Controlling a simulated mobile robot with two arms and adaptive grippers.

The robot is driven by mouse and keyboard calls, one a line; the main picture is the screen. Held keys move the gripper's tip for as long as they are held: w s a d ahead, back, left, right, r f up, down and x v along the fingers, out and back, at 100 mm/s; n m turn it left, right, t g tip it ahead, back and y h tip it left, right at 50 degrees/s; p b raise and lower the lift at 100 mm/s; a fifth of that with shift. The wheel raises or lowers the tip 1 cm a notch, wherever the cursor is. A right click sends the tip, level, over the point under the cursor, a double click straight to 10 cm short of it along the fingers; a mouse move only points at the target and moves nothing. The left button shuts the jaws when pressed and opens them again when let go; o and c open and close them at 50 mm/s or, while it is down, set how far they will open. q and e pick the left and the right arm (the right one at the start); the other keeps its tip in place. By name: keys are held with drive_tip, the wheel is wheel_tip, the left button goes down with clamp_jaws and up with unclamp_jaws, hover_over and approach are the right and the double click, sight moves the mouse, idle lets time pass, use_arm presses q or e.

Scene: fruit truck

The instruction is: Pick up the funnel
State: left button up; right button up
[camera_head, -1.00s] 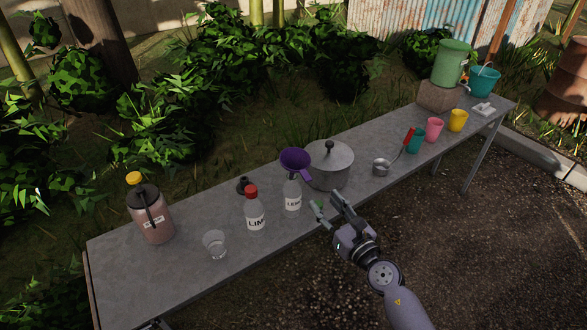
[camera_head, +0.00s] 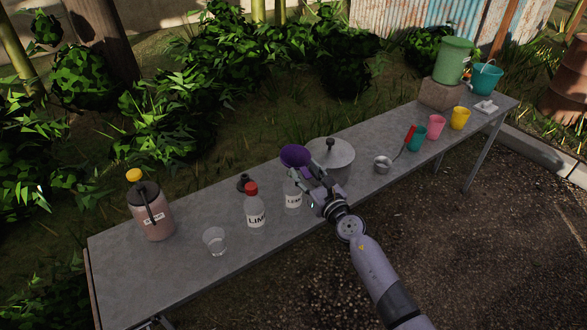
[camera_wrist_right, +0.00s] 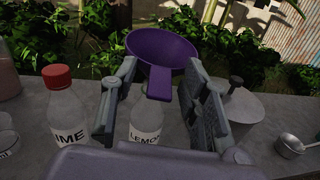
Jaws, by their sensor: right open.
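The purple funnel (camera_head: 294,156) sits on top of the clear lemon bottle (camera_head: 293,193). In the right wrist view the funnel (camera_wrist_right: 162,50) shows its wide bowl and its handle tab pointing toward me, above the lemon bottle (camera_wrist_right: 147,122). My right gripper (camera_head: 311,176) is at the funnel's near side. In the right wrist view its open fingers (camera_wrist_right: 158,88) stand left and right of the tab, with gaps to it. The funnel's spout is hidden. My left gripper is not in view.
A lidded metal pot (camera_head: 334,158) stands close to the right of the funnel. A red-capped lime bottle (camera_head: 255,208) stands to the left, with a clear glass (camera_head: 214,241) nearby. The grey table (camera_head: 180,270) has bare room at its front left.

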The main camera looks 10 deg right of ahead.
drive_tip(key=shift+s, duration=0.1)
drive_tip(key=shift+c, duration=0.9)
clamp_jaws()
drive_tip(key=shift+r, duration=0.2)
